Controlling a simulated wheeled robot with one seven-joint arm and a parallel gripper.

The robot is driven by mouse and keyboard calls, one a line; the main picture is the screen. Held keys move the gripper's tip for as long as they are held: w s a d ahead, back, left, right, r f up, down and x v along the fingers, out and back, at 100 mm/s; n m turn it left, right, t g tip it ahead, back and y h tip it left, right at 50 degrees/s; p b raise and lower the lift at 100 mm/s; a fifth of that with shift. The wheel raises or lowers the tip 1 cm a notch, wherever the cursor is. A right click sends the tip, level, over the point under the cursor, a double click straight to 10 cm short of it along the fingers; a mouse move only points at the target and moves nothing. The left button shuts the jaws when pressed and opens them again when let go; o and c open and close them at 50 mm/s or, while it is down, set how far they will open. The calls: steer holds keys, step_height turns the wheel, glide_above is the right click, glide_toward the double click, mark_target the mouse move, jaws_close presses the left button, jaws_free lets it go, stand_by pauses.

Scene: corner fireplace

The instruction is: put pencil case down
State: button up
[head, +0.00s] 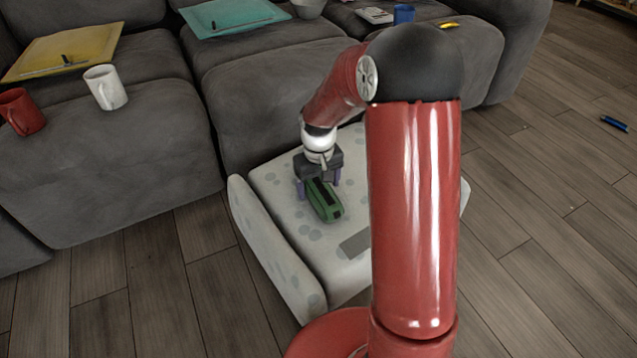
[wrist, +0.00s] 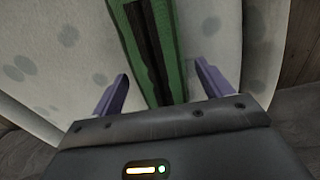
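The pencil case (head: 324,201) is green with a dark stripe along its top. It appears to lie on the pale spotted seat (head: 285,215) in front of the sofa. My gripper (head: 318,189) is low over the far end of the case, with one purple finger on each side. In the wrist view, my gripper (wrist: 162,84) is open, and the pencil case (wrist: 150,45) runs between the fingers with a gap on both sides. The lower parts of the case are hidden in the wrist view.
A dark grey sofa (head: 110,170) stands behind and to the left, holding a white mug (head: 106,88), a red mug (head: 20,111), a yellow tray (head: 70,48) and a teal tray (head: 233,16). A blue object (head: 614,124) lies on the open wooden floor at right.

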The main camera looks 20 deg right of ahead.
mark_target(319, 183)
steer(key=shift+r, duration=0.1)
step_height(319, 183, up, 12)
steer(key=p, duration=0.3)
steer(key=s+r+t, duration=0.2)
steer(key=s+r, duration=0.7)
steer(key=s, duration=0.1)
steer(key=s+r+m+t, duration=0.2)
steer(key=s+r+t, duration=0.1)
steer(key=s, duration=1.1)
steer(key=shift+s+t, duration=0.2)
steer(key=shift+t, duration=0.1)
